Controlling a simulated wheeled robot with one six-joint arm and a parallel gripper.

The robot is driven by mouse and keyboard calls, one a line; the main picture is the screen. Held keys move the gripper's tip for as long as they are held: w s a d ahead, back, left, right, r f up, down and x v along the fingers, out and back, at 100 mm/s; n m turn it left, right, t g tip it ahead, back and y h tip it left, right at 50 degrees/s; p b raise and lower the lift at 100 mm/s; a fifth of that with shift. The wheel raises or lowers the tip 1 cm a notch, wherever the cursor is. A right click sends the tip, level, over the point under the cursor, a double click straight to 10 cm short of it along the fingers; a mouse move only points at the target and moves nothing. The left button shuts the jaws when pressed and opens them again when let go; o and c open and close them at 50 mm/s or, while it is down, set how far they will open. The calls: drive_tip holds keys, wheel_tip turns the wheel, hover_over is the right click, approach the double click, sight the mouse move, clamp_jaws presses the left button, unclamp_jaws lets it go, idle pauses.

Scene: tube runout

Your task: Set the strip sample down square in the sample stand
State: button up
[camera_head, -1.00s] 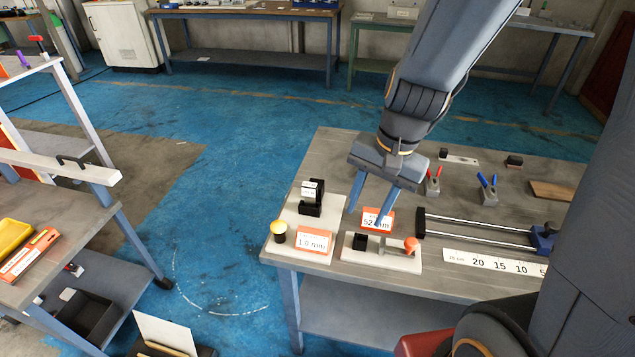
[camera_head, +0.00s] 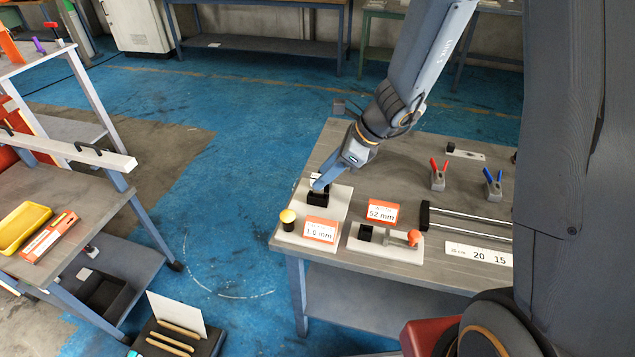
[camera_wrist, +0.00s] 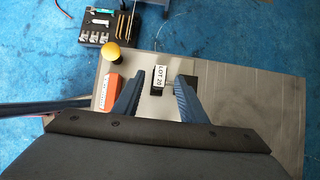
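A small black stand (camera_head: 317,199) with a white-labelled piece on it stands on the pale plate at the table's left corner. In the wrist view the label (camera_wrist: 160,77) reads "LOT 20" and lies on a dark block (camera_wrist: 157,92). I cannot clearly tell the strip sample apart from the stand. My gripper (camera_head: 318,184) is at the labelled piece, pointing down-left. In the wrist view its two fingers (camera_wrist: 157,86) are apart, one on each side of the label, with visible gaps. The fingers partly hide the piece in the head view.
A yellow-topped knob (camera_head: 288,217) and an orange "1.0 mm" card (camera_head: 321,230) stand close by. An orange "52 mm" card (camera_head: 382,211) and a pale plate with a black block and orange knob (camera_head: 414,237) lie to the right. The table edge is near on the left.

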sight(318, 176)
drive_tip(key=shift+x, duration=1.75)
drive_tip(key=shift+c, duration=0.4)
clamp_jaws()
drive_tip(key=shift+r, duration=0.15)
wheel_tip(318, 176, up, 10)
drive_tip(key=shift+f, duration=0.1)
